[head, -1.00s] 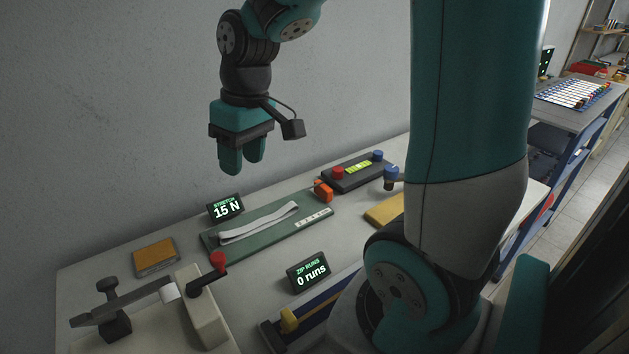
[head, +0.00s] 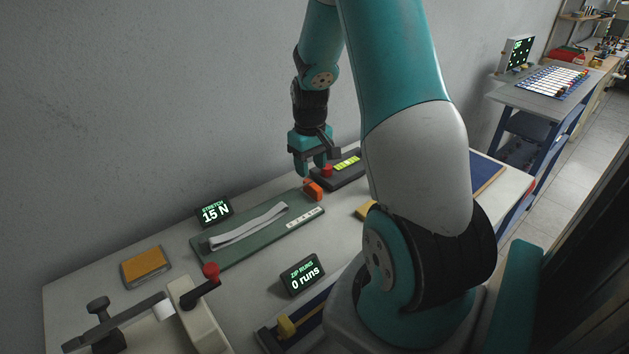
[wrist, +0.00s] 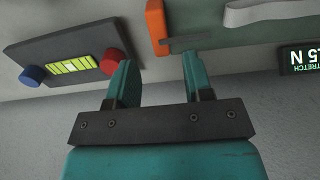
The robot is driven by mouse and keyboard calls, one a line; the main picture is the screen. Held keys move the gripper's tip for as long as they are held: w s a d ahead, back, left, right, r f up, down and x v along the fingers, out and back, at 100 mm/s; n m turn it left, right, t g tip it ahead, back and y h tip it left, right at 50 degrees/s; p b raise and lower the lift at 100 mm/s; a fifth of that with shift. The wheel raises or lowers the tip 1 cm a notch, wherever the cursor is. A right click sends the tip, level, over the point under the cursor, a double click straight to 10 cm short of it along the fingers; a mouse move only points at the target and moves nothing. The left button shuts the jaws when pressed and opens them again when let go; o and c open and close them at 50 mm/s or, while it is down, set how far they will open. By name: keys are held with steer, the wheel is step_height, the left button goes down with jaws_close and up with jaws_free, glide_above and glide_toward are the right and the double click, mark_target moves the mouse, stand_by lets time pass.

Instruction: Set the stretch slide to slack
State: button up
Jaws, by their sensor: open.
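The stretch slide is a green board (head: 258,238) on the table with a pale elastic band (head: 248,225) along it and a white label strip at its right end. An orange block (head: 313,190), seemingly its slider, sits at the board's far right end. The small display (head: 214,211) behind the board reads STRETCH 15 N. My gripper (head: 309,172) is open and empty, above and just behind the orange block. In the wrist view, the orange block (wrist: 157,26) lies beyond the gap between my fingertips (wrist: 158,72), apart from them.
A dark box with a red knob (wrist: 113,63), a blue knob (wrist: 32,76) and a yellow-green gauge is close beside the fingers. A ZIP RUNS display (head: 302,275) reads 0 runs. An orange-yellow pad (head: 146,266) and a red-knobbed lever (head: 210,271) stand at left.

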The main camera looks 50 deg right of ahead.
mark_target(311, 183)
step_height(311, 183, down, 7)
steer(key=shift+r+p, duration=0.2)
steer(key=shift+p, duration=0.1)
steer(key=shift+c, duration=0.2)
